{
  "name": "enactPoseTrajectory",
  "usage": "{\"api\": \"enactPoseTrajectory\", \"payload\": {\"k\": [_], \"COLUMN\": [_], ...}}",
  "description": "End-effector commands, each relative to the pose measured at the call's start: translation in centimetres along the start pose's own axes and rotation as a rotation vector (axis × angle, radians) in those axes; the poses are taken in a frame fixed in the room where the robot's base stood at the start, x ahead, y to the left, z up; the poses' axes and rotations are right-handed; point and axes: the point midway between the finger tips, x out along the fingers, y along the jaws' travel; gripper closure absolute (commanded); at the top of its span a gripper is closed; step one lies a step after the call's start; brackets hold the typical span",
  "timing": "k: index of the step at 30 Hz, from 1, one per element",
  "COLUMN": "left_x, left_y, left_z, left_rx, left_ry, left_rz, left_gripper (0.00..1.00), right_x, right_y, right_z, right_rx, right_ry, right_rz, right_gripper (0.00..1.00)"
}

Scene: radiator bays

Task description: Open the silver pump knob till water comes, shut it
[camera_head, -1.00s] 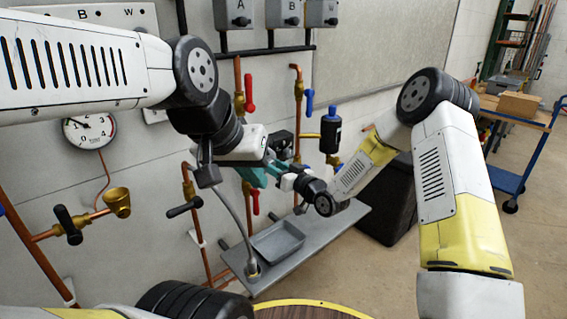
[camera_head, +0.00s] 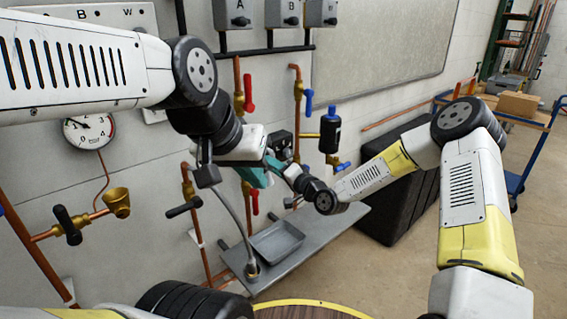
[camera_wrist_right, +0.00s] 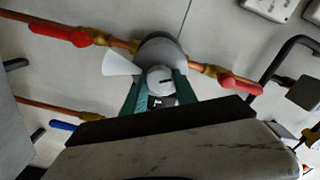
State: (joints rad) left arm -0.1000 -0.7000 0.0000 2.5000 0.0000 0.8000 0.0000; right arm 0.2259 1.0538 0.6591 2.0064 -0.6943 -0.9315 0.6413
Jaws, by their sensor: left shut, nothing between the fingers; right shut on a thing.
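In the right wrist view the round grey pump (camera_wrist_right: 162,50) sits on a copper pipe between two red levers. Its silver knob (camera_wrist_right: 159,74), with a dark slot, lies between the teal fingers of my right gripper (camera_wrist_right: 160,86), which is shut on it. A pale wedge (camera_wrist_right: 118,64) spreads left from the knob; I cannot tell whether it is water. In the head view my right gripper (camera_head: 275,164) is by the pipe, and my left arm hides the pump. My left gripper (camera_head: 252,179) is just lower left, shut and empty.
Red levers (camera_wrist_right: 62,34) (camera_wrist_right: 240,84) flank the pump. A grey tray (camera_head: 277,241) stands on a low bench below the arms. A gauge (camera_head: 88,131) and brass valve are at left. The two wrists are close together.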

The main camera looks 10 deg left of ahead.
Motion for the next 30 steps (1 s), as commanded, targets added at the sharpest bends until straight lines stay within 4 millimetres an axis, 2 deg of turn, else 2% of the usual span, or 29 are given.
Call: {"api": "enactPoseTrajectory", "payload": {"k": [9,25,26,28,30], "left_x": [0.0,0.0,0.0,0.0,0.0], "left_y": [0.0,0.0,0.0,0.0,0.0], "left_z": [0.0,0.0,0.0,0.0,0.0], "left_rx": [0.0,0.0,0.0,0.0,0.0], "left_ry": [0.0,0.0,0.0,0.0,0.0], "left_rz": [0.0,0.0,0.0,0.0,0.0], "left_gripper": [1.0,1.0,1.0,1.0,1.0], "right_x": [-0.05,-0.04,-0.04,-0.03,-0.03], "right_y": [0.17,0.15,0.15,0.15,0.14], "right_z": [-0.07,-0.03,-0.03,-0.03,-0.02], "right_rx": [0.117,0.139,0.139,0.139,0.139], "right_ry": [0.001,0.001,0.001,0.001,0.001], "right_rz": [0.002,0.002,0.002,0.002,0.001], "right_gripper": [1.0,1.0,0.62,0.48,0.45]}}
